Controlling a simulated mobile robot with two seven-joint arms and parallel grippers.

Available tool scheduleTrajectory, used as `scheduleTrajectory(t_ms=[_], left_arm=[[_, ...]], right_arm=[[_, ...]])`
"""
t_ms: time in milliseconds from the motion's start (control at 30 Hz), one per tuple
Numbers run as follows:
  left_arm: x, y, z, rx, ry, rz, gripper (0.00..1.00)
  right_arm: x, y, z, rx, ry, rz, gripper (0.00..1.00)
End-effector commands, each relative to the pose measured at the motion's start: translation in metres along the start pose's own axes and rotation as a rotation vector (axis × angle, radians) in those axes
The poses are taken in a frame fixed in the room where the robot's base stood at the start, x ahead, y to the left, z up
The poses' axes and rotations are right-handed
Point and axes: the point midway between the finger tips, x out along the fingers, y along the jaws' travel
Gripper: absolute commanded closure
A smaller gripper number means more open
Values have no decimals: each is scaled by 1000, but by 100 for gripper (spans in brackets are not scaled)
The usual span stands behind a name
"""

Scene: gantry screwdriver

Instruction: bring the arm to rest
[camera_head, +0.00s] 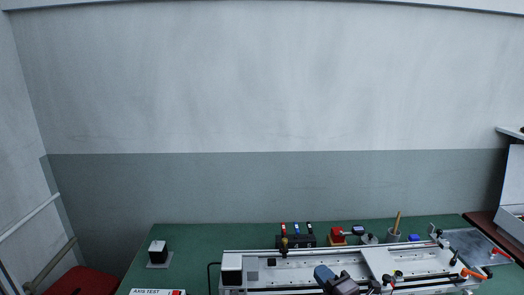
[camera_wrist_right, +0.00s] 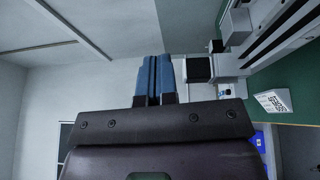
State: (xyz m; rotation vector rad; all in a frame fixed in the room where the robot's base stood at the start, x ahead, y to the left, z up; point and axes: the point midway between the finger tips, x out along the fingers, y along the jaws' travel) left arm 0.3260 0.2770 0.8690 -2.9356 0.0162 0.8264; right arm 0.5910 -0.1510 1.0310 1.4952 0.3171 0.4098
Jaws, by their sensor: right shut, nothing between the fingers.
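My right gripper (camera_head: 325,275) shows at the bottom of the head view, in front of the gantry rig (camera_head: 290,265). In the right wrist view, its two blue fingers (camera_wrist_right: 154,78) are pressed together with nothing between them. The rig is a long white and black rail assembly on the green table (camera_head: 195,240). In the right wrist view, the rig (camera_wrist_right: 275,35) stands at the upper right, apart from the fingers. My left gripper is not in either view. Most of my right arm is hidden below the head view's edge.
A black box (camera_head: 158,253) stands at the table's left. An AXIS TEST sign (camera_head: 150,292) lies at the front left. Several screwdrivers in a holder (camera_head: 296,241), a red block (camera_head: 337,235) and a cup (camera_head: 393,236) line the back. A red seat (camera_head: 88,281) is left of the table.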

Motion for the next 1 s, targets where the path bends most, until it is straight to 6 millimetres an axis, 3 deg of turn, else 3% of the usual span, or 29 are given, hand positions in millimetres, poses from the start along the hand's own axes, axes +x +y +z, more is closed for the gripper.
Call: scheduleTrajectory(t_ms=[267, 500, 633, 800, 1000], left_arm=[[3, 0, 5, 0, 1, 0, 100], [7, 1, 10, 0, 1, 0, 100], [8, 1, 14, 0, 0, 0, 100], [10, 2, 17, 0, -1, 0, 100], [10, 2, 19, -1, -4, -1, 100]], right_arm=[[-64, -38, 17, 752, -267, -51, 100], [-150, -91, 14, 1321, -511, -94, 100], [-202, -116, 7, 1490, -619, -98, 100], [-262, -146, -2, 1552, -751, -109, 100], [-299, -167, -16, 1571, -826, -145, 100]])
